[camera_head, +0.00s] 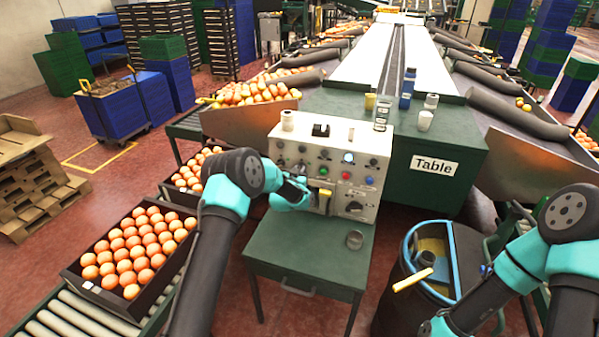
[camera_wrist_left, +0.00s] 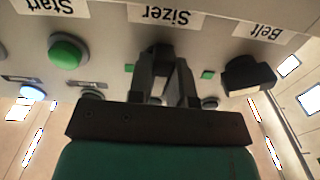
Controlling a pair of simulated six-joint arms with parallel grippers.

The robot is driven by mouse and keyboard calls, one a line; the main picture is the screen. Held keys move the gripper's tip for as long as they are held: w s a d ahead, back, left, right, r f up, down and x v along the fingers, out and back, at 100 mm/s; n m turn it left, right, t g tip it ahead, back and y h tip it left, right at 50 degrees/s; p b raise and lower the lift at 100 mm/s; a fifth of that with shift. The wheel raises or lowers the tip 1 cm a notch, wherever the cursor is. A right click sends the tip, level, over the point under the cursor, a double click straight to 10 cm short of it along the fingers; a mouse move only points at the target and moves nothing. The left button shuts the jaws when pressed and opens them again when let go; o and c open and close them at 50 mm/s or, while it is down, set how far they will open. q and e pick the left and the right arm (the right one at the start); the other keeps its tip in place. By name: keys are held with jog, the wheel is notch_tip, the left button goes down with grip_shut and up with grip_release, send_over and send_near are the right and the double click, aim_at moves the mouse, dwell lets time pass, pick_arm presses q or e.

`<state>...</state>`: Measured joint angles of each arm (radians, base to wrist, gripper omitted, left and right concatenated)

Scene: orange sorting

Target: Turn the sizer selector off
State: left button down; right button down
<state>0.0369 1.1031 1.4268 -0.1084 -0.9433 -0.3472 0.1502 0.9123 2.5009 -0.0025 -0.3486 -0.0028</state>
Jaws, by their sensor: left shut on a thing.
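The control panel (camera_head: 345,155) stands on a green stand. In the left wrist view the panel appears upside down, and the Sizer label (camera_wrist_left: 170,16) sits just beyond my fingertips. My left gripper (camera_wrist_left: 164,55) is at the panel face under that label, its two dark fingers shut on the sizer selector. The selector is mostly hidden between the fingers, so I cannot read its position. In the head view my left wrist covers that part of the panel. My right arm is at the lower right; its gripper is out of frame.
A green Start button (camera_wrist_left: 68,51) and a black Belt selector (camera_wrist_left: 248,75) flank my fingers closely. A crate of oranges (camera_head: 75,268) is at left, and a dark drum (camera_head: 405,305) is at right.

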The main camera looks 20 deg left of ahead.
pick_arm(q)
jog(key=shift+n, duration=0.5)
jog(key=c, duration=1)
grip_release()
jog(key=shift+c, duration=0.2)
jog(key=shift+s, duration=0.15)
jog(key=s+a, duration=0.1)
jog(key=s, duration=1.6)
jog(key=shift+s+f, duration=0.1)
